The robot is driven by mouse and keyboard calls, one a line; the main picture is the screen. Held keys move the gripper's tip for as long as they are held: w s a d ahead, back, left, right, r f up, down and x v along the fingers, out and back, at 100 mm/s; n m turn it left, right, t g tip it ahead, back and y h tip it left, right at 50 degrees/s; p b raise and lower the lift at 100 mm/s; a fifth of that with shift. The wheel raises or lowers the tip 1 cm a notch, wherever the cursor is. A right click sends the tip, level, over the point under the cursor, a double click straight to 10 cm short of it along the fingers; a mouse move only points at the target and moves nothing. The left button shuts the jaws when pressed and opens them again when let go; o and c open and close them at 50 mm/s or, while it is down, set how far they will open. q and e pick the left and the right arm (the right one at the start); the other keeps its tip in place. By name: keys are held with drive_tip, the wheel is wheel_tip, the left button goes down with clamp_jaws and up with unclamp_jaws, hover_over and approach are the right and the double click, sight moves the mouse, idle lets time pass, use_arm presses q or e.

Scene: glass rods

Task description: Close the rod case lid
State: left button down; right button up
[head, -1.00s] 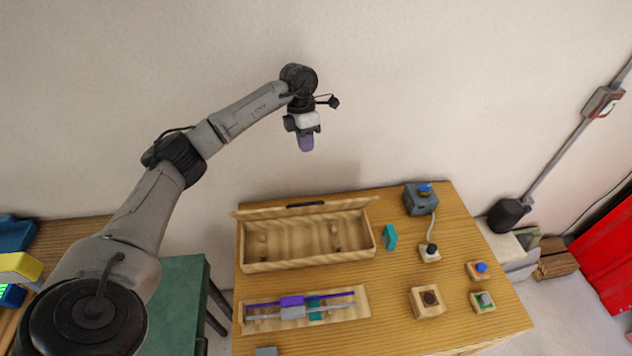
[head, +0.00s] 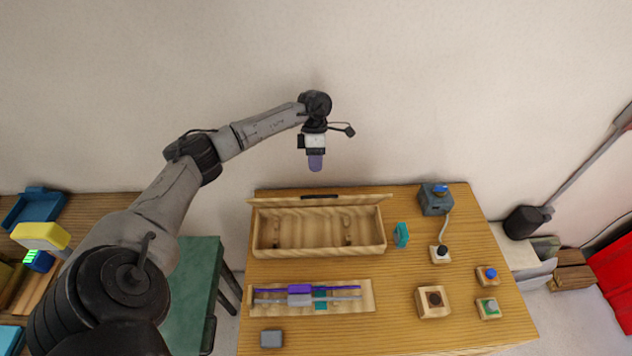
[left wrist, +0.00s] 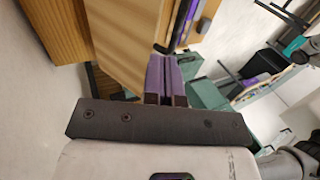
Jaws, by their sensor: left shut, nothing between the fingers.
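The wooden rod case (head: 318,249) stands open at the back of the table, with an empty-looking inside. Its lid (head: 275,202) stands raised along the back edge, seen nearly edge-on, with a dark handle strip (head: 320,197) on it. My left gripper (head: 316,163) has purple fingers, shut and empty. In the head view it appears just above the lid's top edge, apart from it. In the left wrist view the closed fingers (left wrist: 165,75) point toward a wooden panel (left wrist: 115,35), probably the lid or case. My right gripper is not in view.
A wooden rack (head: 368,295) in front of the case holds a purple rod and a grey rod. A teal piece (head: 401,235) stands right of the case. A blue-topped grey box (head: 435,200) and several button blocks occupy the table's right side. The wall is close behind.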

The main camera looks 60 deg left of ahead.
sight(319, 200)
use_arm(q)
drive_tip(key=p+x, duration=0.1)
drive_tip(key=x, duration=0.2)
drive_tip(key=shift+s+d+f+p, duration=0.15)
drive_tip(key=shift+s+d+p, duration=0.1)
drive_tip(key=shift+d+p, duration=0.15)
drive_tip(key=shift+s+d+f+p, duration=0.15)
drive_tip(key=shift+d+f+p, duration=0.1)
drive_tip(key=shift+d+f, duration=0.2)
drive_tip(key=shift+s+d+f+p, duration=0.2)
drive_tip(key=shift+d+f+p, duration=0.05)
drive_tip(key=shift+d+f, duration=0.2)
